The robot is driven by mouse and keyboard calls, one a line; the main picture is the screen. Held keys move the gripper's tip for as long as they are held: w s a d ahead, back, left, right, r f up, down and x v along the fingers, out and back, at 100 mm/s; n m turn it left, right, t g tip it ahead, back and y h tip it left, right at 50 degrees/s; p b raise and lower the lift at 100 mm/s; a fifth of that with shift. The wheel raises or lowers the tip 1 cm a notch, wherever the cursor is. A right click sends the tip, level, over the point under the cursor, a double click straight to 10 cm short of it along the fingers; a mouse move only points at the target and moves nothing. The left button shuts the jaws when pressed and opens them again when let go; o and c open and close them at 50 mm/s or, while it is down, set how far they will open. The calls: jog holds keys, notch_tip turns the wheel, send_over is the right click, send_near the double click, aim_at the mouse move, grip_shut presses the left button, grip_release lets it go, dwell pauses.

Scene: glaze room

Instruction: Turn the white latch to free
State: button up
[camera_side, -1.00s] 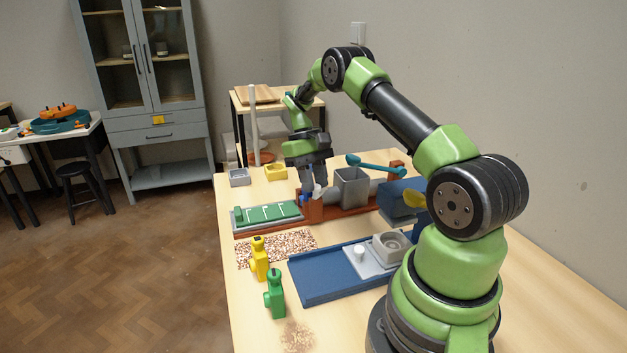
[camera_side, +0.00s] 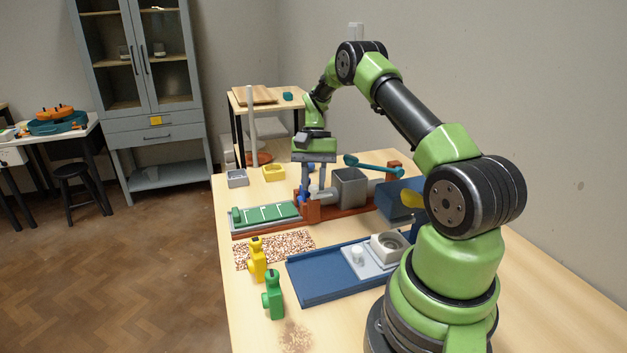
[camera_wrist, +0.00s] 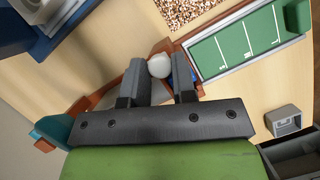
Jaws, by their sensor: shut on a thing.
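The white latch (camera_wrist: 160,66) shows in the wrist view as a rounded white piece between my two fingers, at the edge of the reddish-brown frame. My gripper (camera_wrist: 160,72) is shut on it. In the side view my gripper (camera_side: 313,193) points down at the left end of the reddish-brown frame (camera_side: 345,208), with both fingers visible. The latch is hard to make out there behind the fingers. A blue part (camera_side: 302,196) sits beside the fingertips. How far the latch is turned cannot be told.
A grey bin (camera_side: 349,187) and a teal lever (camera_side: 372,166) stand just right of my gripper. A green panel (camera_side: 265,214) lies to its left. Yellow (camera_side: 257,262) and green (camera_side: 272,293) bottles and a blue tray (camera_side: 318,283) are nearer the front.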

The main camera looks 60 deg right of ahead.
dwell(0.4)
jog(key=o, duration=0.9)
jog(key=shift+r, duration=0.1)
jog(key=shift+v, duration=4.9)
jog(key=shift+w+d, duration=0.1)
